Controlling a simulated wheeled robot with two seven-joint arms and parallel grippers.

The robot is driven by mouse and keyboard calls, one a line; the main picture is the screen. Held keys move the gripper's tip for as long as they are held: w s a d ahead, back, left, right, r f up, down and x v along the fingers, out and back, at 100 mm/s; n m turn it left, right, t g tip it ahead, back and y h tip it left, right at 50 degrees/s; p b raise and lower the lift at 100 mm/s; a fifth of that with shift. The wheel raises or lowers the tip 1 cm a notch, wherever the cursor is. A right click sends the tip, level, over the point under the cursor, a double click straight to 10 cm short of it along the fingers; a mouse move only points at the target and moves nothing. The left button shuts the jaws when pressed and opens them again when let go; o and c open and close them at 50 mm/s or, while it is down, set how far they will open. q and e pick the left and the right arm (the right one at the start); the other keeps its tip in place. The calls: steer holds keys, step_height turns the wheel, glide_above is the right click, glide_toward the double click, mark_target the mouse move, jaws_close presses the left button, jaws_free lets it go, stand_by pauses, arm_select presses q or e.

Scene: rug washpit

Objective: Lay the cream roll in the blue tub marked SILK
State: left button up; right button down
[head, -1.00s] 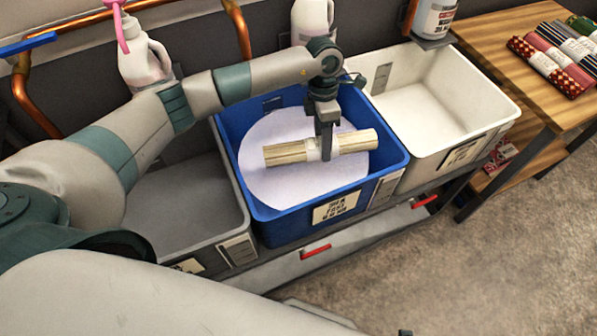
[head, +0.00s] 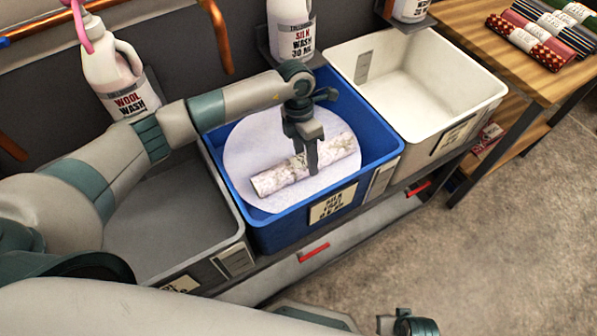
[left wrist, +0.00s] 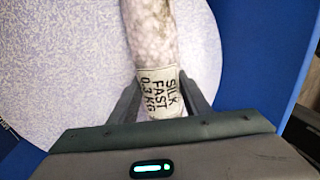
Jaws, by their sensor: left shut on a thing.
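The roll (head: 278,178) lies across the pale, speckled round patch (head: 245,150) inside the blue tub (head: 377,158). It looks whitish and mottled, with a paper band reading SILK FAST 0.3KG in the left wrist view (left wrist: 158,92). My left gripper (head: 313,170) points down into the tub, its fingers either side of the banded middle, shut on the roll. The tub's front label (head: 332,201) is small; its top line seems to read SILK. Whether the roll rests on the tub's bottom is hidden.
A grey tub (head: 160,262) stands left of the blue one and an empty white tub (head: 495,92) right. Bottles marked WOOL WASH (head: 118,75) and SILK WASH (head: 292,25) hang behind. A wooden table (head: 480,55) holds several rolls.

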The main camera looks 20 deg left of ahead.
mark_target(306, 169)
arm_select(q)
steer(key=x, duration=0.5)
steer(key=shift+w+a+f, duration=0.2)
steer(key=shift+w+a, duration=0.2)
arm_select(e)
steer(key=shift+s+f, duration=0.15)
steer(key=shift+f, duration=0.25)
arm_select(q)
steer(key=shift+w+a+x, duration=0.15)
steer(key=shift+x, duration=0.8)
steer(key=shift+w+a+x, duration=0.15)
steer(key=shift+x, duration=0.75)
steer(key=shift+f, duration=0.1)
arm_select(e)
steer(key=shift+w, duration=0.3)
arm_select(q)
steer(key=shift+f, duration=0.1)
arm_select(e)
steer(key=shift+s, duration=0.1)
steer(key=shift+s+r, duration=0.1)
steer(key=shift+r, duration=0.05)
arm_select(q)
steer(key=o, duration=1.3)
arm_select(e)
steer(key=shift+s+r, duration=0.15)
steer(key=shift+s, duration=0.05)
